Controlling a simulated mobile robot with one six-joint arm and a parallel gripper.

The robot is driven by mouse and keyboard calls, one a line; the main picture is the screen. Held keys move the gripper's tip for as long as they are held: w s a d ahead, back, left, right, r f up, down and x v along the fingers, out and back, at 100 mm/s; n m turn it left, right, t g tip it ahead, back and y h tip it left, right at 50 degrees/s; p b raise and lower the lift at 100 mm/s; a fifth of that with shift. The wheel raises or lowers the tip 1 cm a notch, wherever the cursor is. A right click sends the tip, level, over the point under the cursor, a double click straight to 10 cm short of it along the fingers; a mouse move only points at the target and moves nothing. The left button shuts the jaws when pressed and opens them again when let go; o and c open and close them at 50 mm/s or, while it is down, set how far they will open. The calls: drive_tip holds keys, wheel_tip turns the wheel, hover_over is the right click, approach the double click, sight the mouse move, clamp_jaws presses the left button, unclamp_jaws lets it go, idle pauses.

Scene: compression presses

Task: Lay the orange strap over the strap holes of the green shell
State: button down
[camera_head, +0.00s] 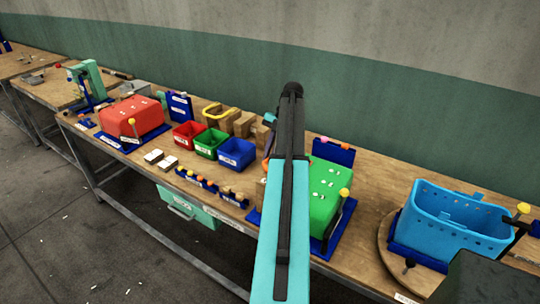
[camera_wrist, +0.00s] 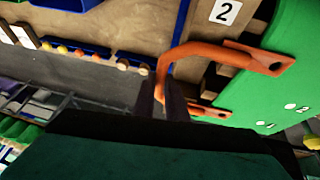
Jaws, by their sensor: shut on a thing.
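The orange strap (camera_wrist: 198,48) is a bent bar with a flat holed tab at each end. My gripper (camera_wrist: 162,95) is shut on its near side in the wrist view. The green shell (camera_wrist: 292,92) is at the right of that view, with small white-marked spots on it. The upper tab overlaps the shell in the picture, and the lower tab is at the shell's edge. I cannot tell whether either tab touches it. In the head view the green shell (camera_head: 325,185) sits on a blue base, partly behind my arm, which hides my gripper.
A red shell (camera_head: 131,116) stands at the left of the bench. Red, green and blue bins (camera_head: 236,152) stand mid-bench. A blue tub (camera_head: 455,222) is at the right. A yellow-knobbed lever (camera_head: 344,193) rises beside the green shell.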

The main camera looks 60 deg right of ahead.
idle(0.3)
drive_tip(key=c, duration=1.7)
unclamp_jaws()
drive_tip(key=shift+r, duration=0.15)
drive_tip(key=shift+p+v, duration=1.3)
drive_tip(key=shift+v, duration=0.35)
drive_tip(key=shift+s+d+f+p, duration=0.15)
drive_tip(key=shift+s+d, duration=0.4)
drive_tip(key=shift+d, duration=1.35)
drive_tip(key=shift+s+d+f+p, duration=0.15)
drive_tip(key=shift+s+d, duration=0.45)
drive_tip(key=shift+d, duration=1.25)
drive_tip(key=shift+s+d+p, duration=0.25)
drive_tip(key=shift+s+d, duration=0.3)
drive_tip(key=shift+d, duration=1.35)
